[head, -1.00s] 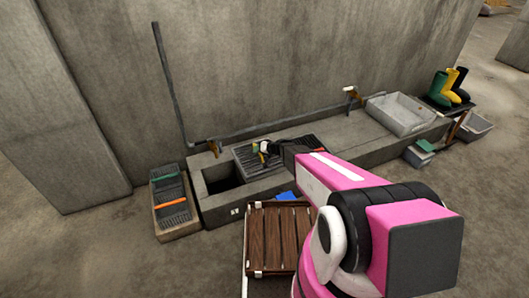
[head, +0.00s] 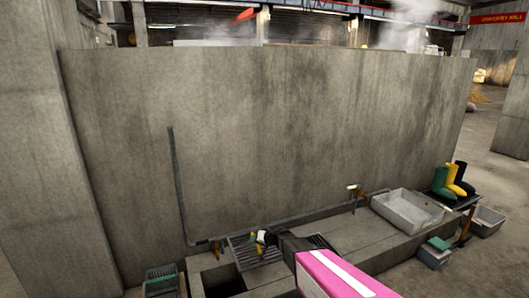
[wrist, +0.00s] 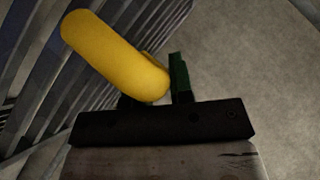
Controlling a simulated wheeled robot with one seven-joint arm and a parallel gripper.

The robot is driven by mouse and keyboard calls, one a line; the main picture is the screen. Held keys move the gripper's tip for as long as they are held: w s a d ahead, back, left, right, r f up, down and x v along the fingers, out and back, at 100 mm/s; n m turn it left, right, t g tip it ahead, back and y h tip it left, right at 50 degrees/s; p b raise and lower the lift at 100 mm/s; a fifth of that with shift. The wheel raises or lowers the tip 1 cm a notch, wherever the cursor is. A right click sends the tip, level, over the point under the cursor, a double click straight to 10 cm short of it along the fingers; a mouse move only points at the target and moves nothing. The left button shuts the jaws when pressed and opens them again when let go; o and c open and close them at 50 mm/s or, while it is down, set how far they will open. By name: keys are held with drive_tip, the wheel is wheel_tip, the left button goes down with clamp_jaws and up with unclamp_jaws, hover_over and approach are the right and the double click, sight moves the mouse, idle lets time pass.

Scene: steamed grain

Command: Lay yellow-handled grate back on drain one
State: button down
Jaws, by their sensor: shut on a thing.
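My gripper (head: 262,238) is over the concrete trough and shut on the yellow handle (wrist: 115,55) of a slatted metal grate (head: 242,252). In the wrist view the handle lies slanted across the jaws; one green finger shows on its right, and the other is mostly hidden. Dark grate bars (wrist: 40,60) fill the left of that view. The grate is just right of an open, dark drain hole (head: 222,282), partly cut off at the bottom of the head view. My wrist hides part of the grate. I cannot tell whether the grate touches the trough.
A crate (head: 160,283) with a green-handled grate stands left of the trough. A pipe (head: 178,190) runs down and along the wall. A grey basin (head: 407,211) sits at the trough's right end, with boots (head: 455,180) and tubs beyond.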

drive_tip(key=w+d+r+m+t+h, duration=0.1)
drive_tip(key=w+d+r, duration=0.15)
drive_tip(key=r, duration=0.75)
drive_tip(key=w+d+r+m+t+h, duration=0.15)
drive_tip(key=d+r, duration=0.25)
drive_tip(key=r, duration=0.5)
drive_tip(key=w+d+r+m+t, duration=0.1)
drive_tip(key=w+d+r+m, duration=0.15)
drive_tip(key=r, duration=0.75)
drive_tip(key=s+d+r+m+t+h, duration=0.1)
drive_tip(key=d+r+m+h, duration=0.3)
drive_tip(key=r, duration=0.6)
drive_tip(key=s+d+r+h, duration=0.1)
drive_tip(key=d+r, duration=0.5)
drive_tip(key=r, duration=0.4)
drive_tip(key=s+d+r+m+t+h, duration=0.1)
drive_tip(key=d+r+m+h, duration=0.3)
drive_tip(key=r, duration=0.7)
drive_tip(key=s+f, duration=0.6)
drive_tip(key=f, duration=0.6)
drive_tip(key=s+f+n+y, duration=0.1)
drive_tip(key=s+f, duration=0.4)
drive_tip(key=f, duration=0.7)
drive_tip(key=shift+s+d+f+n, duration=0.2)
drive_tip(key=shift+s+d+n, duration=0.1)
drive_tip(key=shift+s+d, duration=0.1)
